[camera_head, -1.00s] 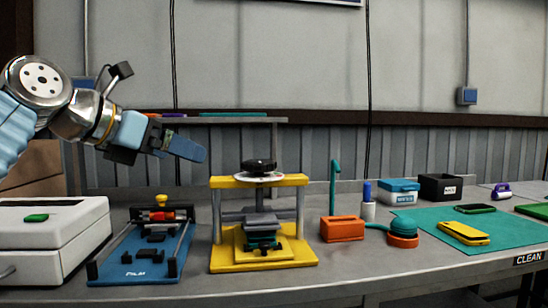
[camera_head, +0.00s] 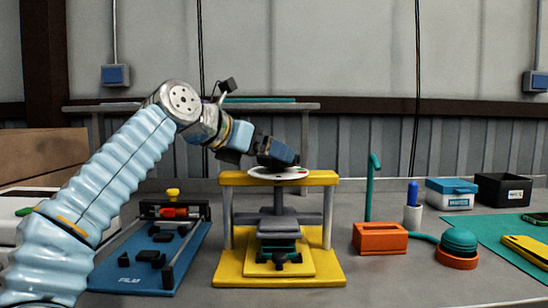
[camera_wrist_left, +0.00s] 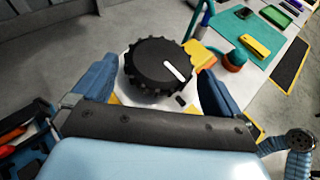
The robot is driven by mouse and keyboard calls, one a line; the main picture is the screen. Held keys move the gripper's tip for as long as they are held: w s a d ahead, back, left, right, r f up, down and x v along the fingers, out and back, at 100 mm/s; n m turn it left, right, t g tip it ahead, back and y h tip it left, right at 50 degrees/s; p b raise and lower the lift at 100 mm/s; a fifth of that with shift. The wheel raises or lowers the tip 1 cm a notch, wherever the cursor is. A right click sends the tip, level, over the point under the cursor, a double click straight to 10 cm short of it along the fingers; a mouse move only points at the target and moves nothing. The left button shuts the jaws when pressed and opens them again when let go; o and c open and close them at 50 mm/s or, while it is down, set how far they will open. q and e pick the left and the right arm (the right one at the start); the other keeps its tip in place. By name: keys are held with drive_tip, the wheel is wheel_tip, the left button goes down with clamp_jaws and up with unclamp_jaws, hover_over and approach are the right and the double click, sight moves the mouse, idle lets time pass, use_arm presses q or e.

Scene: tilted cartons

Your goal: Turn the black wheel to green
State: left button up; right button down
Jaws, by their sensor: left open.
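The black wheel (camera_wrist_left: 150,62) has a ridged rim and a white pointer bar, which points toward the lower right in the left wrist view. It sits over a white dial disc (camera_head: 264,174) on top of the yellow press frame (camera_head: 322,178). In the head view my gripper covers the wheel. My left gripper (camera_head: 280,153) is open at the wheel, and its blue fingers stand on either side of it in the left wrist view (camera_wrist_left: 154,82). I cannot tell whether they touch it. My right gripper is not in view.
A blue fixture (camera_head: 145,273) stands left of the press. An orange box (camera_head: 380,238), a teal-topped round item (camera_head: 458,250) and a teal mat (camera_head: 487,232) lie to the right. Boxes (camera_head: 452,194) stand behind. The bench in front of the orange box is clear.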

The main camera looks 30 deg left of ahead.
use_arm(q)
drive_tip(key=shift+x, duration=1.6)
drive_tip(key=shift+c, duration=0.5)
drive_tip(key=c, duration=0.7)
drive_tip(key=shift+o, duration=0.2)
drive_tip(key=shift+a+r+m+g+h+p, duration=0.1)
drive_tip(key=shift+m+g+h+p, duration=0.05)
drive_tip(key=shift+m+h+p, duration=0.4)
drive_tip(key=shift+a+r+m+g+h+p, duration=0.1)
drive_tip(key=shift+m+g+h+p, duration=0.05)
drive_tip(key=shift+m+h+p, duration=0.35)
drive_tip(key=shift+w+a+f+m+g+h, duration=0.1)
drive_tip(key=shift+m+g+h, duration=0.3)
drive_tip(key=shift+m+h, duration=0.3)
drive_tip(key=shift+a+m+g+h, duration=0.1)
drive_tip(key=shift+m+g+h, duration=0.6)
drive_tip(key=shift+m+h, duration=0.55)
drive_tip(key=shift+g, duration=0.4)
